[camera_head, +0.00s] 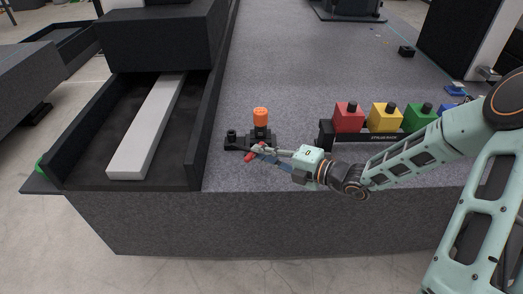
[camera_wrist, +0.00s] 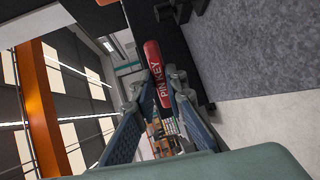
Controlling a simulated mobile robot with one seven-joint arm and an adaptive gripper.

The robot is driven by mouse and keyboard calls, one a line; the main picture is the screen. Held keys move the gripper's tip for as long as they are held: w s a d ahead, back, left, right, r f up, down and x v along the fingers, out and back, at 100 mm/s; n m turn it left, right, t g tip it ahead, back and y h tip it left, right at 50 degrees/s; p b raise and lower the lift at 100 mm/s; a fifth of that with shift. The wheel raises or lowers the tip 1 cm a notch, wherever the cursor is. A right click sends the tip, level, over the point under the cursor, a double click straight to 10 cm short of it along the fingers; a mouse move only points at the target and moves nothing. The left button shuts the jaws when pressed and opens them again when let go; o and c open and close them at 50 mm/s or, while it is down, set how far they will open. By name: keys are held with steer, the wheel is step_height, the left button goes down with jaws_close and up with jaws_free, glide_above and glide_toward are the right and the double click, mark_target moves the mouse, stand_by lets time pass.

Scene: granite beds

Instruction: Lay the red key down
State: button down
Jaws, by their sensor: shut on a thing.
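The red key (camera_wrist: 153,58), a red bar lettered "PIN KEY", lies between the two fingers of my gripper (camera_wrist: 160,90) in the wrist view. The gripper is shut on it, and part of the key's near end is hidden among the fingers. In the head view my gripper (camera_head: 260,150) is at the front edge of the granite bed, and a small red part of the key (camera_head: 249,157) shows at its fingertips. It is just in front of a black fixture with an orange cap (camera_head: 260,117). I cannot tell whether the key touches the fixture or the bed.
A black stylus rack (camera_head: 365,139) with red (camera_head: 348,117), yellow (camera_head: 385,116), green and blue blocks stands right of the fixture. A black-walled channel with a pale bar (camera_head: 147,130) lies left. The granite bed (camera_head: 300,65) behind the fixture is largely clear.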

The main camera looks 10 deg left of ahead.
mark_target(280, 188)
steer(key=shift+f+b, duration=1.45)
steer(key=shift+f, duration=2.3)
steer(key=shift+f, duration=0.2)
steer(key=c, duration=2)
jaws_free()
steer(key=shift+o, duration=0.6)
steer(key=shift+s+f, duration=0.1)
steer(key=shift+d, duration=0.15)
steer(key=shift+f+p+v, duration=0.2)
steer(key=shift+p+v, duration=0.35)
steer(key=shift+v, duration=0.4)
steer(key=shift+f+p+v, duration=0.25)
steer(key=shift+p+v, duration=0.35)
steer(key=shift+v, duration=0.4)
steer(key=shift+f+p+v, duration=0.2)
steer(key=shift+p+v, duration=0.35)
steer(key=shift+v, duration=0.4)
steer(key=shift+d, duration=0.15)
steer(key=shift+d, duration=0.1)
